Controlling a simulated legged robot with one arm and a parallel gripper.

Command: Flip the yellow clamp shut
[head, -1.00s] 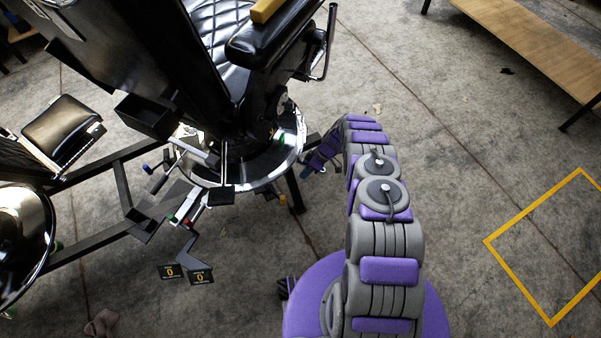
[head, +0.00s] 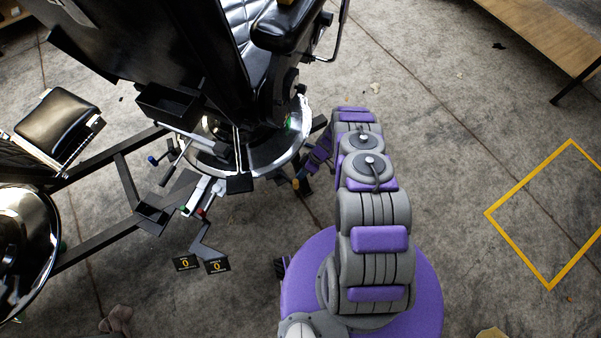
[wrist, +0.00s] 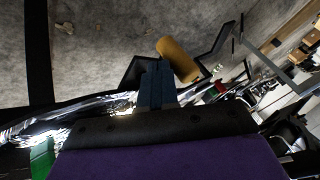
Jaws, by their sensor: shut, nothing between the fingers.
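The yellow clamp's rounded yellow handle (wrist: 178,60) sticks up in the wrist view, just beyond and to the right of my fingertips. Its lower end is partly hidden behind my gripper. In the head view a small yellow-orange piece (head: 296,184) shows low by the chair's round base, next to the end of my arm. My gripper (wrist: 156,82) has its blue-grey fingers together with nothing between them. It is beside the handle; I cannot tell whether they touch. In the head view the gripper is mostly hidden behind the arm and chair base.
The black barber chair (head: 190,50) stands on a shiny round base (head: 275,160). Dark frame bars and a black footrest pad (head: 57,128) lie left. A green part (wrist: 42,158) is close to my gripper. The concrete floor at right is open, with a yellow outline (head: 528,247).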

